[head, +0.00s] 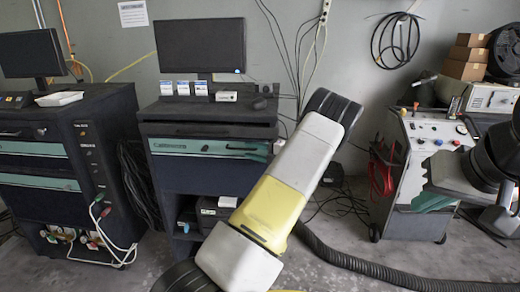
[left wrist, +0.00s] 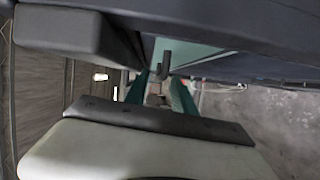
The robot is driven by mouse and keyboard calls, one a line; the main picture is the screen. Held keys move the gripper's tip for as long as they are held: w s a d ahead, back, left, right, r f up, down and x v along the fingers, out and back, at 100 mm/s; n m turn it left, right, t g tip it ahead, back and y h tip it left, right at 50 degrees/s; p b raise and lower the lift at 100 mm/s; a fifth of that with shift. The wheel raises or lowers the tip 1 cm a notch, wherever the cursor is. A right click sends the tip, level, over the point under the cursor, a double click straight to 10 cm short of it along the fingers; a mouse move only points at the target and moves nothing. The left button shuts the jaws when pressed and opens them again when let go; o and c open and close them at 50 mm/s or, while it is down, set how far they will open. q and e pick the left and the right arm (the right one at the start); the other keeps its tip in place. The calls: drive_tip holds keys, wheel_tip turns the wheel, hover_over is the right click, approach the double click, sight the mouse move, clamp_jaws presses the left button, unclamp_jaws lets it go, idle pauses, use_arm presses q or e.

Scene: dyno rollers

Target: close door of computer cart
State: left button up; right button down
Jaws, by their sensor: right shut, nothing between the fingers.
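The computer cart (head: 210,130) stands at the middle back in the head view, dark, with a teal drawer front. Its lower compartment (head: 185,222) is open in front and holds dark computer boxes (head: 208,212). My left arm crosses in front and hides the cart's right side; I cannot make out the door's full outline. My left gripper (left wrist: 157,80) shows in the left wrist view, teal fingers apart, close to a dark panel and a small hooked handle (left wrist: 165,56). No grip on the handle is visible. My right gripper (head: 434,203) is shut and empty at the right, far from the cart.
A second dark cart (head: 60,160) with hoses stands at the left. A white wheeled machine (head: 405,180) stands at the right, partly behind my right gripper. A thick black hose (head: 370,270) lies on the floor. Bare floor (head: 340,235) shows between the carts.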

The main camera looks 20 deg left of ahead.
use_arm(q)
drive_tip(key=shift+s+d, duration=0.15)
drive_tip(key=shift+d, duration=0.65)
drive_tip(key=shift+s+d, duration=0.1)
drive_tip(key=shift+d, duration=0.65)
drive_tip(key=s+r+n+g+h, duration=0.25)
drive_tip(key=s+n+h, duration=0.25)
drive_tip(key=s+n, duration=0.35)
drive_tip(key=s+r+n+g+h, duration=0.1)
drive_tip(key=s+r+n+h, duration=0.3)
drive_tip(key=s+n, duration=0.45)
drive_tip(key=s+d+r+n+t+h, duration=0.3)
drive_tip(key=s+d+r+n+h, duration=0.1)
drive_tip(key=s+d+n, duration=0.3)
drive_tip(key=s+d+r+n+t+h, duration=0.4)
drive_tip(key=s+d+r+n+h, duration=0.1)
drive_tip(key=s+n, duration=0.7)
drive_tip(key=d+n+h, duration=0.1)
drive_tip(key=d+n, duration=0.1)
drive_tip(key=shift+s+d+r+h, duration=0.15)
drive_tip(key=shift+s+d+h, duration=0.05)
drive_tip(key=shift+d+h, duration=0.1)
